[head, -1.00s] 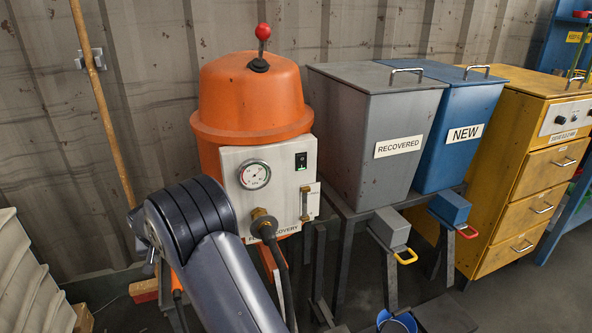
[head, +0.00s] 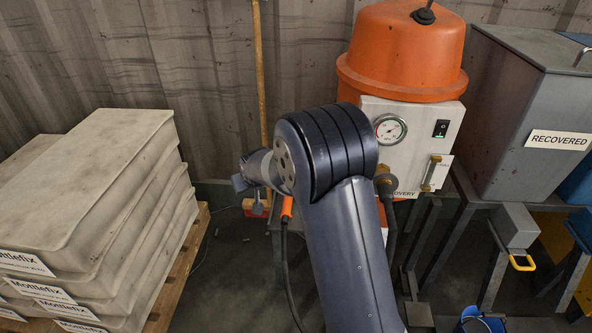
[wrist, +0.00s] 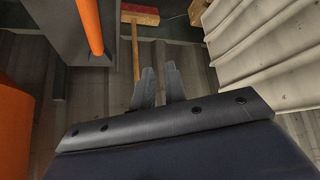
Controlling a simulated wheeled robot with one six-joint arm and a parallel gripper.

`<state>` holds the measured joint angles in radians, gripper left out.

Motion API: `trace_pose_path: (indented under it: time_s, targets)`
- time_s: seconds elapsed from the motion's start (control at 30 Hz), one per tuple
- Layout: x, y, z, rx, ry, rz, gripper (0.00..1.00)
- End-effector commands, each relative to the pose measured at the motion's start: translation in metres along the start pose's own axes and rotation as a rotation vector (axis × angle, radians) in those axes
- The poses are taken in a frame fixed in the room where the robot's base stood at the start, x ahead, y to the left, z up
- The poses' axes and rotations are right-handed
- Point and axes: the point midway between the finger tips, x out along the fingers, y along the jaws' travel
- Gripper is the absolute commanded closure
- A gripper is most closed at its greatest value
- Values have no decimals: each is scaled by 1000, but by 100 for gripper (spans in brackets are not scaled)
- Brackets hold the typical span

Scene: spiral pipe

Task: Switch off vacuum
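The vacuum is an orange drum (head: 402,50) at the upper right of the head view. Its pale front panel (head: 393,152) carries a round gauge (head: 390,129) and a small black rocker switch (head: 440,128) showing green. My forearm covers the panel's lower left. My gripper (head: 248,196) is left of the vacuum, apart from it and pointing away from the switch. In the wrist view, its two grey fingers (wrist: 159,72) stand apart with nothing held between them. An orange surface, possibly the drum, fills that view's left edge; the switch is not visible there.
Stacked Mottlefix bags (head: 90,190) lie on a wooden pallet (head: 180,270) at left. A broom handle (head: 260,70) leans on the corrugated wall. A black hose (head: 390,225) hangs from the panel. The grey RECOVERED bin (head: 510,110) stands at right. Floor shows between pallet and vacuum.

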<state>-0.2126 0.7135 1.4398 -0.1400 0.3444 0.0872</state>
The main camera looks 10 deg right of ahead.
Motion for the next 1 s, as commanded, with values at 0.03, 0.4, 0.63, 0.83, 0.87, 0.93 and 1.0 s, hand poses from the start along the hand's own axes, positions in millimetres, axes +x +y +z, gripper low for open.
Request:
trace_pose_path:
  time_s: [0.03,0.4,0.63,0.83,0.87,0.93,1.0]
  targets:
    - [-15,-22,-2,-96,53,-32,92]
    - [-123,-131,12,-744,518,-58,100]
    - [-209,-160,37,-1084,801,102,100]
    - [-280,-161,64,-1315,988,324,100]
    - [-289,-160,68,-1340,1007,356,100]
    - [-306,-157,74,-1389,1044,426,100]
    - [-318,-154,80,-1425,1068,481,100]
